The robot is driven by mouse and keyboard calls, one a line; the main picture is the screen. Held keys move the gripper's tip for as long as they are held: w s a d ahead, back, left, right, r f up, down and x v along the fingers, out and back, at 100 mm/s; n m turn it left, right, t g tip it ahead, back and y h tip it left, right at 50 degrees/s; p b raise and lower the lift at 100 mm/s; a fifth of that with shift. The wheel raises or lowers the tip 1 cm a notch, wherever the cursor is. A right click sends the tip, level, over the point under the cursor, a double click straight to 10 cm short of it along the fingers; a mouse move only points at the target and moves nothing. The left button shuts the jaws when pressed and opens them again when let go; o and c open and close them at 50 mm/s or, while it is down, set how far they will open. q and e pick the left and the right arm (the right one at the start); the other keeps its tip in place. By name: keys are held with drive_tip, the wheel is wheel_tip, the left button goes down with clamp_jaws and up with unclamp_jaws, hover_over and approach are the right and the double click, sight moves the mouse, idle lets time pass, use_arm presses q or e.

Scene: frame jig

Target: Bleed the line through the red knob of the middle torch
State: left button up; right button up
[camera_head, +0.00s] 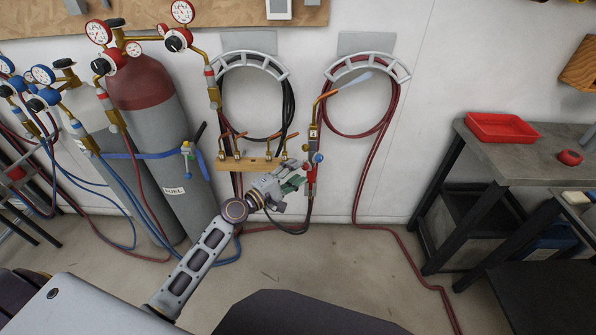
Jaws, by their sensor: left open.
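One torch (313,145) stands upright in front of the wall, with a bent copper-coloured neck, a label on its body and a red lower part. A blue knob (319,157) shows on its right side. The red knob is too small to tell apart from the red parts around it. No other whole torch is clear, so I cannot tell whether this is the middle one. My left gripper (294,185) is open just left of and below the torch's valve part, close to it; I cannot tell whether they touch. My right gripper is not in view.
A wooden rack (262,164) with several brass fittings is left of the torch. Gas cylinders (165,125) with gauges stand left. Hoses hang from wall brackets (370,62) and run along the floor. A workbench (555,152) with a red tray (502,127) stands right.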

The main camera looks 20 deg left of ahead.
use_arm(q)
drive_tip(key=v, duration=0.9)
drive_tip(key=shift+s+a, duration=0.25)
drive_tip(key=shift+s, duration=0.1)
drive_tip(key=shift+f, duration=0.1)
drive_tip(key=shift+f, duration=0.1)
idle(0.5)
